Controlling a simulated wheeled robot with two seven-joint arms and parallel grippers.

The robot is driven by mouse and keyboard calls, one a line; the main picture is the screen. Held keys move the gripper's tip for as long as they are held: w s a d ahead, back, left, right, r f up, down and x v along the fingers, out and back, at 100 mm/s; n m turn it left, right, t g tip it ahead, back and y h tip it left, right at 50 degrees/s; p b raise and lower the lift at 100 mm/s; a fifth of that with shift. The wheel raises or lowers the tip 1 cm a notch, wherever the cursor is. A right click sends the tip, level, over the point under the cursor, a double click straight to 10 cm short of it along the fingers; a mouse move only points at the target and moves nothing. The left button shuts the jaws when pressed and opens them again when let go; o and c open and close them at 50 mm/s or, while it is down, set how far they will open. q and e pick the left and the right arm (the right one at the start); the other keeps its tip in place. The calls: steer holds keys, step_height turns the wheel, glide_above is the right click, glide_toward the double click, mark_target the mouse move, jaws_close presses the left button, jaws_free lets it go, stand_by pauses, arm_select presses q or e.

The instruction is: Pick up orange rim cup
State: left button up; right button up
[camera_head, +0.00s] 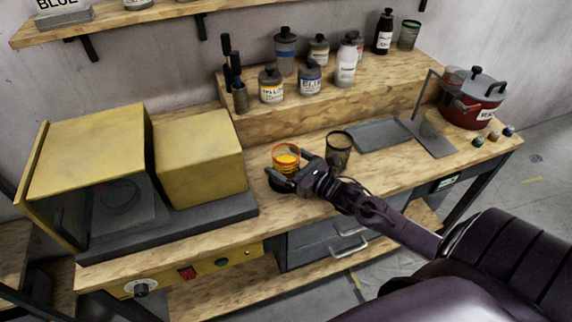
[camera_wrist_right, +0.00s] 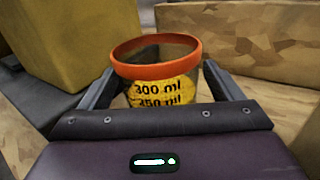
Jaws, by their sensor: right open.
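The orange rim cup (camera_head: 286,157) stands on the wooden workbench, left of its middle. In the right wrist view the cup (camera_wrist_right: 155,62) shows its orange rim and a yellow band marked "300 ml" and "350 ml". My right gripper (camera_head: 287,172) is open, with one finger on each side of the cup. In the right wrist view the fingers of my right gripper (camera_wrist_right: 158,92) flank the cup, with its lower part hidden behind the gripper body. Whether the fingers touch it I cannot tell. My left gripper is not in view.
Yellow boxes (camera_head: 200,160) are on the left. A grey tray (camera_head: 379,135) and a red pot (camera_head: 474,100) are on the right. Several bottles stand on the raised shelf (camera_head: 330,98).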

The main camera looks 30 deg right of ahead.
steer(key=shift+w, duration=0.2)
steer(key=c, duration=1.3)
steer(key=shift+o, duration=0.2)
